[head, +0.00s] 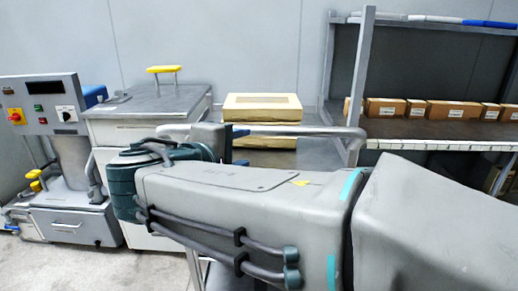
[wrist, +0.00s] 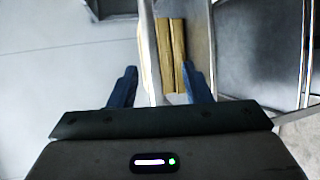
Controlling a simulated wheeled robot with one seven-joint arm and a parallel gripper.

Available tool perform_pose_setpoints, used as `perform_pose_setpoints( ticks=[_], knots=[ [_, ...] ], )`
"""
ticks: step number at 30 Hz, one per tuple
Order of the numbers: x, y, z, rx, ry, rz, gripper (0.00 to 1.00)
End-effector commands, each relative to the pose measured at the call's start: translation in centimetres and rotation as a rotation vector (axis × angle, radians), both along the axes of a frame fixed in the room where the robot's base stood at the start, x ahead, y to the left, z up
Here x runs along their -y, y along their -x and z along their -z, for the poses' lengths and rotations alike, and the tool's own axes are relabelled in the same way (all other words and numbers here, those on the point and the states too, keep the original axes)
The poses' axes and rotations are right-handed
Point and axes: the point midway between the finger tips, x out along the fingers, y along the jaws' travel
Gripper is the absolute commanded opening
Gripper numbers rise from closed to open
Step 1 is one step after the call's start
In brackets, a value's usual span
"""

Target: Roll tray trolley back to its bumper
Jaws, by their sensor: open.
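The tray trolley shows behind my arm in the head view, with a silver tube handle (head: 342,131) and tan trays or boxes (head: 262,107) stacked at it. My arm hides much of its frame. In the wrist view, my gripper (wrist: 160,80) is open, with its two dark blue fingers apart. A pale handle bar (wrist: 148,45) runs between them, nearer the left finger, and no grip shows. The tan stack (wrist: 172,45) lies beyond the bar. In the head view the gripper is mostly hidden behind my arm. I cannot make out the bumper.
A machine with a control panel (head: 48,105) stands at the far left, next to a grey-topped cabinet (head: 150,103) with a yellow handle (head: 165,69). At right, a shelf rack (head: 430,131) holds several small cartons (head: 385,107). Bare floor (head: 85,270) shows at lower left.

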Motion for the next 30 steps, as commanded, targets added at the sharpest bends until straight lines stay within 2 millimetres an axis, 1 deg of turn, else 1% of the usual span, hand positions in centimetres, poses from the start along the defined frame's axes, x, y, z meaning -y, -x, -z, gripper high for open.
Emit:
perform_pose_setpoints(
  ticks=[1,3,6,8,11,15,21,25,30],
  knots=[
    [-1.0,0.1,-0.1,0.025,0.011,-0.022,0.44],
    [-1.6,0.1,-0.6,0.049,0.022,-0.034,0.44],
    [-1.7,-0.4,-0.8,0.059,0.027,-0.04,0.44],
    [-1.3,-1.1,-0.7,0.06,0.028,-0.037,0.44],
    [-0.5,-2.7,-0.3,0.058,0.028,-0.036,0.44],
    [0.8,-5.5,0.3,0.056,0.028,-0.036,0.44],
    [2.4,-9.1,1.0,0.056,0.026,-0.038,0.44],
    [3.2,-10.8,1.3,0.056,0.027,-0.038,0.44],
    [3.7,-11.9,1.5,0.057,0.027,-0.039,0.44]
  ],
)
